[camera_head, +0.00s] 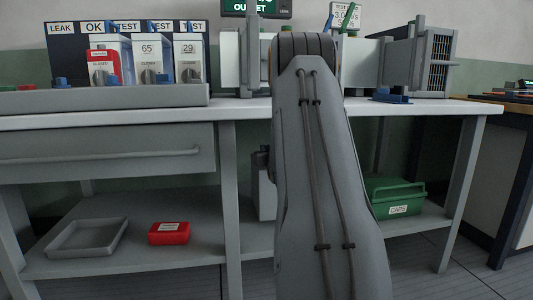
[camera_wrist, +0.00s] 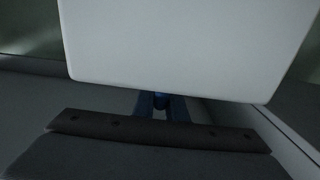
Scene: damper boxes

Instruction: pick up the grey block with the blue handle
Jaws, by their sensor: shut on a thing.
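The grey block (camera_wrist: 185,45) fills the upper middle of the wrist view as a large pale face with rounded lower corners. A small part of its blue handle (camera_wrist: 160,99) shows just below its lower edge. My gripper (camera_wrist: 161,106) is shut on the blue handle, with its two dark blue fingers on either side of it. Most of the handle is hidden. In the head view my arm hides the gripper, and I cannot make out the held block there. Whether it touches a surface below is not clear.
Boxes with dials (camera_head: 150,62) stand in a grey tray (camera_head: 110,98) at the bench's left. A vented grey unit (camera_head: 431,62) stands right. Below are a shallow tray (camera_head: 62,251), a red box (camera_head: 169,233) and a green caps box (camera_head: 397,210). A drawer (camera_head: 110,153) hangs left.

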